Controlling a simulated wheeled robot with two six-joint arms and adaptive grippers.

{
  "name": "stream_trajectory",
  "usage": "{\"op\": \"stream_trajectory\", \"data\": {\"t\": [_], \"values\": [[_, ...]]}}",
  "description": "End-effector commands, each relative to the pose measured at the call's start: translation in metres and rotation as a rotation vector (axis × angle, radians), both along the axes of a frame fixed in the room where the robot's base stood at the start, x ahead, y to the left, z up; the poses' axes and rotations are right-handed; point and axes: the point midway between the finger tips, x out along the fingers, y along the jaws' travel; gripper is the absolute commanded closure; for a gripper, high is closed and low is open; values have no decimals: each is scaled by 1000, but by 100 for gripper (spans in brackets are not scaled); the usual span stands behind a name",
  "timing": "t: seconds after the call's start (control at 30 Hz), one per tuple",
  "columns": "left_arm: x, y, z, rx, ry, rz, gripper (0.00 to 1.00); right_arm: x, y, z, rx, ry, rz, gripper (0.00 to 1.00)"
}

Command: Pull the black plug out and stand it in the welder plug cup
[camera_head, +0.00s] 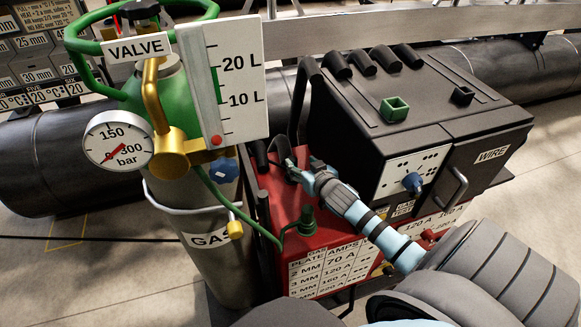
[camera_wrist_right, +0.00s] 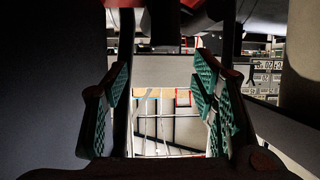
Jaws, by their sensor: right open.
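My right gripper (camera_head: 287,163) reaches in from the lower right over the red box (camera_head: 272,187). In the right wrist view its green-padded fingers (camera_wrist_right: 160,90) stand apart with nothing held between them. A dark upright piece (camera_head: 261,155) at the back of the red box, beside the gripper, may be the black plug; I cannot tell for sure. A green plug (camera_head: 307,217) with a green hose stands at the box's front. On the black welder (camera_head: 450,125) are a small square green cup (camera_head: 395,109) and a small square black cup (camera_head: 463,95). My left gripper is not in view.
A gas cylinder (camera_head: 205,250) with a gauge (camera_head: 118,140), green valve and white level board (camera_head: 225,80) stands close left of the gripper. Several black cylindrical pieces (camera_head: 375,61) line the welder's back edge. A large dark pipe (camera_head: 40,150) lies behind.

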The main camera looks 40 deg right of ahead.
Motion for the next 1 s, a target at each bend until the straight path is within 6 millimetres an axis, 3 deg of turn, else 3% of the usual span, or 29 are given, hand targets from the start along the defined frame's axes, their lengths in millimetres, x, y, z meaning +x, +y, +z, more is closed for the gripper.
{"op": "stream_trajectory", "data": {"t": [0.17,0.3,0.4,0.63,0.93,1.0], "values": [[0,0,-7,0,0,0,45,17,-2,-14,2,0,0,48],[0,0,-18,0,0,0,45,36,0,-38,3,0,0,48],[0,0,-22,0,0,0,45,50,-5,-41,1,0,2,48],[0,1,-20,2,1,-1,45,52,-6,-40,-1,0,3,48],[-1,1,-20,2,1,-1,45,52,-6,-40,-1,0,3,96],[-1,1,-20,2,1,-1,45,52,-6,-40,-1,0,3,100]]}}
